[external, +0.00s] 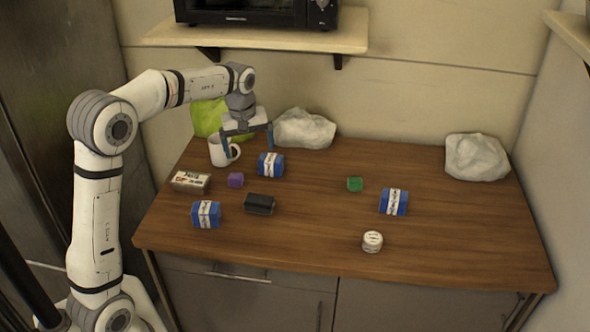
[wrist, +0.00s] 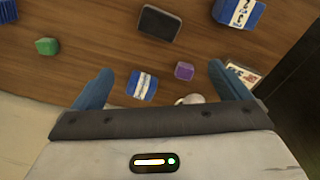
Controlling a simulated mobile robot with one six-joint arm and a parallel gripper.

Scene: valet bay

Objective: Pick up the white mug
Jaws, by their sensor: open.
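The white mug (external: 219,152) stands upright at the back left of the wooden table, its handle toward the right and its inside dark. My gripper (external: 249,142) is open and empty. In the external view its fingers appear above and to the right of the mug, one of them overlapping the mug in the picture. In the wrist view the mug (wrist: 192,99) shows only in part, near the right finger, with the rest hidden behind my gripper (wrist: 160,85). I cannot tell whether the finger touches the mug.
A blue-and-white pack (external: 271,165) stands just right of the mug. A purple block (external: 236,180), a labelled box (external: 190,182) and a black box (external: 259,204) lie in front. A green bag (external: 208,117) and a pale crumpled bag (external: 304,129) are behind. A shelf (external: 260,38) overhangs the back.

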